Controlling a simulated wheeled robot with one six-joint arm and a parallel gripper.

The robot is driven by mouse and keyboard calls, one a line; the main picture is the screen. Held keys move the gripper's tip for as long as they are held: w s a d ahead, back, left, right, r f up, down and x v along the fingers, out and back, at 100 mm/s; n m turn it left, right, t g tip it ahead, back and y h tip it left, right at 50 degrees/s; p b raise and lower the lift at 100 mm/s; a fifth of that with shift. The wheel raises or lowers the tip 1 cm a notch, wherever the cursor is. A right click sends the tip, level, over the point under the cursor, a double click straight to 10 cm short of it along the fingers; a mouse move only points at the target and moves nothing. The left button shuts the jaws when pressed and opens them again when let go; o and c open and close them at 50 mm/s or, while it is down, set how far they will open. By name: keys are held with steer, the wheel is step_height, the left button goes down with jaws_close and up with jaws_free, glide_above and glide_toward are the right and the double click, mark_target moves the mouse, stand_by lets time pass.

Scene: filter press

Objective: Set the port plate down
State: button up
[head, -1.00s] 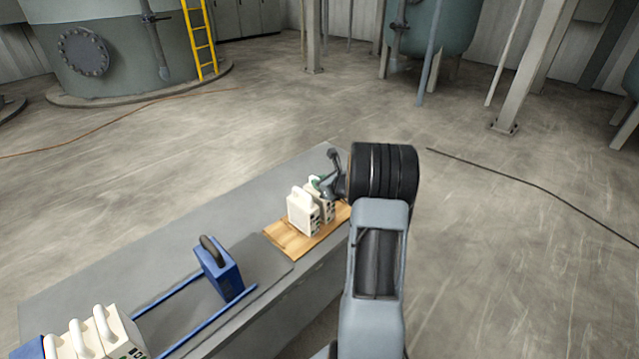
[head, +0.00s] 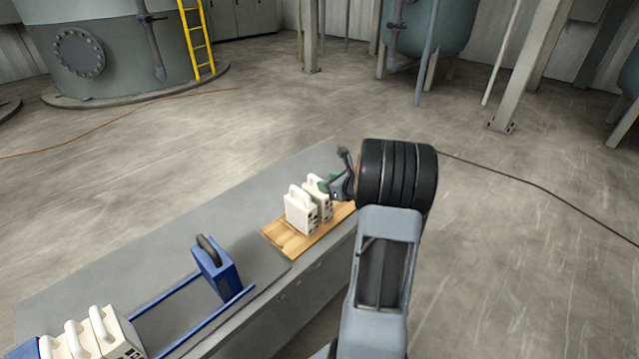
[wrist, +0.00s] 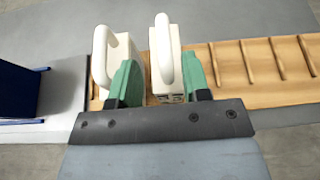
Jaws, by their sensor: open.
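Two cream plates with loop handles stand upright side by side on a slotted wooden rack (head: 284,241). The right-hand port plate (head: 318,196) is the one nearer my gripper (head: 333,186). In the wrist view my gripper (wrist: 158,82) has its green jaws apart, with the port plate's handle (wrist: 163,50) between and beyond them, free of both as far as I can see. The other cream plate (wrist: 100,58) stands to the left, partly behind the left jaw. Slots (wrist: 262,60) to the right are empty.
A blue plate (head: 217,266) stands on blue rails (head: 168,293) on the grey bench (head: 150,262). More cream plates (head: 97,331) stand at the bench's near left end. The floor beyond is open, with a dark cable on the right.

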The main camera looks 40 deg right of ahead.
steer(key=a+v, duration=0.1)
steer(key=v, duration=0.4)
steer(key=s+a+r+n+g+y, duration=0.2)
steer(key=a+n+g, duration=0.1)
steer(key=a+n, duration=0.5)
steer(key=s+a+r+n+g+y, duration=0.1)
steer(key=a+n+g+y, duration=0.15)
steer(key=a+n, duration=0.55)
steer(key=s+a+r+n+g+h, duration=0.1)
steer(key=s+a+n+g+h, duration=0.3)
steer(key=s+a+n, duration=0.7)
steer(key=s+n+h, duration=0.1)
steer(key=n+h, duration=0.1)
steer(key=n, duration=0.4)
steer(key=shift+s+a+n, duration=0.3)
steer(key=shift+s+n, duration=0.05)
steer(key=shift+n, duration=0.05)
steer(key=shift+a+h, duration=0.1)
steer(key=shift+h, duration=0.15)
